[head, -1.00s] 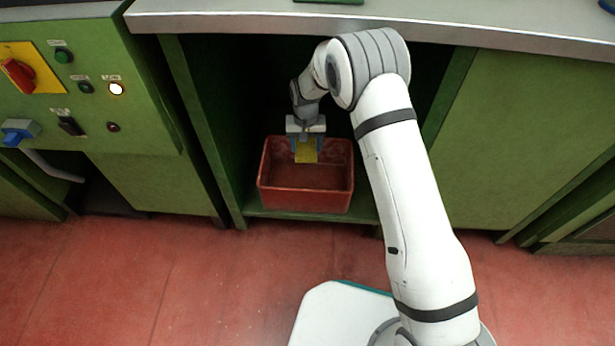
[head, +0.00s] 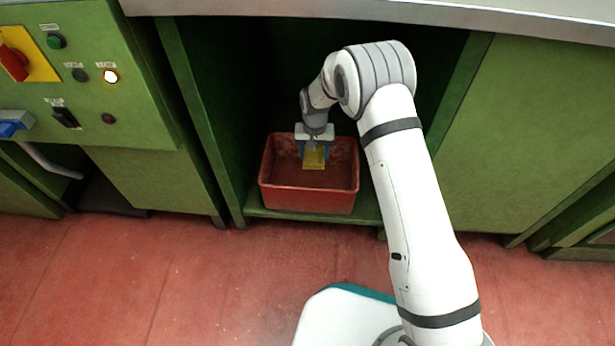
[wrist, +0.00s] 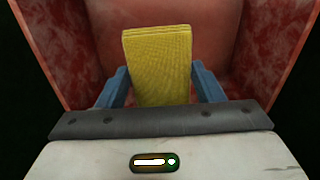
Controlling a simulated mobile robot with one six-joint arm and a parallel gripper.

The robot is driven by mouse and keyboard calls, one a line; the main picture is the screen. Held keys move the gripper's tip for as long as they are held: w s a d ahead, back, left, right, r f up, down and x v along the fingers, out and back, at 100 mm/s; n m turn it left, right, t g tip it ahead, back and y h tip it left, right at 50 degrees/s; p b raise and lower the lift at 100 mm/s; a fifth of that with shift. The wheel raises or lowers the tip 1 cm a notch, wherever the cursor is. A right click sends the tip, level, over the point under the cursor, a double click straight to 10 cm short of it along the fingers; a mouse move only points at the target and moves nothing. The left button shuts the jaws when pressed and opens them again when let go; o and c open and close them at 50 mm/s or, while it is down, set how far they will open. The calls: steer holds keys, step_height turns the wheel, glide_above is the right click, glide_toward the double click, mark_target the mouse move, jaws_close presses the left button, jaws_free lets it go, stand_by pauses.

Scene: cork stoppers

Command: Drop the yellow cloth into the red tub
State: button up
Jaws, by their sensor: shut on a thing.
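The yellow cloth (head: 314,159) hangs from my gripper (head: 314,152), which is shut on it. In the wrist view the cloth (wrist: 158,62) stands out as a folded, ribbed piece between the two blue fingers of my gripper (wrist: 160,88). The red tub (head: 308,200) sits on the low green shelf inside the cabinet opening. My gripper and the cloth are over the tub's opening, in front of its back wall. The tub's red walls (wrist: 55,60) surround the cloth in the wrist view. I cannot tell whether the cloth touches the tub floor.
Green cabinet sides (head: 202,120) flank the dark opening, and a grey worktop edge (head: 300,10) runs above it. A control panel (head: 85,85) with switches and a lit lamp is at left. The red floor (head: 190,285) in front is clear.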

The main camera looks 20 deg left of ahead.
steer(key=o, duration=1)
steer(key=shift+o, duration=0.2)
steer(key=shift+r, duration=0.15)
